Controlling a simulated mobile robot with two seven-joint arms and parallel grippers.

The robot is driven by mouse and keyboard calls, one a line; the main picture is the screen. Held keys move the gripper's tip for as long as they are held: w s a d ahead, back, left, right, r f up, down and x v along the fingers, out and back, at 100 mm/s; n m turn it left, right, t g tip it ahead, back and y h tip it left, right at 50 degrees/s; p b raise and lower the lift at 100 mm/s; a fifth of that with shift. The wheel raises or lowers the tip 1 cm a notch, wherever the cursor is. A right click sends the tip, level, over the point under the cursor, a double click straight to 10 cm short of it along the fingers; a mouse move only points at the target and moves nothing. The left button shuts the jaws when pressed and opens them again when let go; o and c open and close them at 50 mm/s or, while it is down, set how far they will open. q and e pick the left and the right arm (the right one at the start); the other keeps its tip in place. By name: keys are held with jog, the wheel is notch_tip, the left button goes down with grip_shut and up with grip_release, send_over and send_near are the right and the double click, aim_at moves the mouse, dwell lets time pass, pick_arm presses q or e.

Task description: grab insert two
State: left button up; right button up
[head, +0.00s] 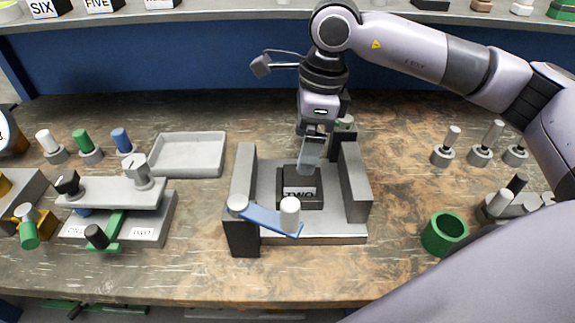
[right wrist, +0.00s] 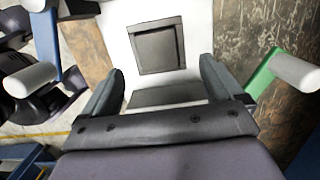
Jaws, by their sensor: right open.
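Insert two is a dark block (head: 300,202) with a white "TWO" label on its front. It sits in the middle of a grey fixture (head: 270,170) with raised side walls. My right gripper (head: 308,168) points down just above and behind the label, partly hiding the block. In the right wrist view my right gripper (right wrist: 160,82) is open, its two dark fingers apart on either side of a pale surface with a grey square (right wrist: 158,48). I cannot tell whether the fingers touch the insert. My left gripper is not in view.
A blue lever (head: 268,218) with a white knob (head: 290,213) crosses the fixture's front. A green lever (right wrist: 264,78) shows in the wrist view. An empty grey tray (head: 188,154) and clamp unit (head: 118,205) stand left; a green cup (head: 444,233) and knobs stand right.

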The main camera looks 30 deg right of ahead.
aim_at(299, 183)
jog(key=shift+s+a+f+p, duration=0.15)
jog(key=shift+f+p, duration=0.1)
jog(key=shift+f, duration=0.9)
jog(key=shift+w+a+f+p, duration=0.1)
jog(key=shift+f+p, duration=0.2)
jog(key=shift+f, duration=0.9)
jog(key=shift+s+a+f+p, duration=0.15)
jog(key=shift+f+p, duration=0.1)
jog(key=shift+f, duration=0.9)
jog(key=shift+w, duration=0.15)
grip_shut()
jog(key=shift+w+r, duration=0.1)
jog(key=shift+r, duration=0.1)
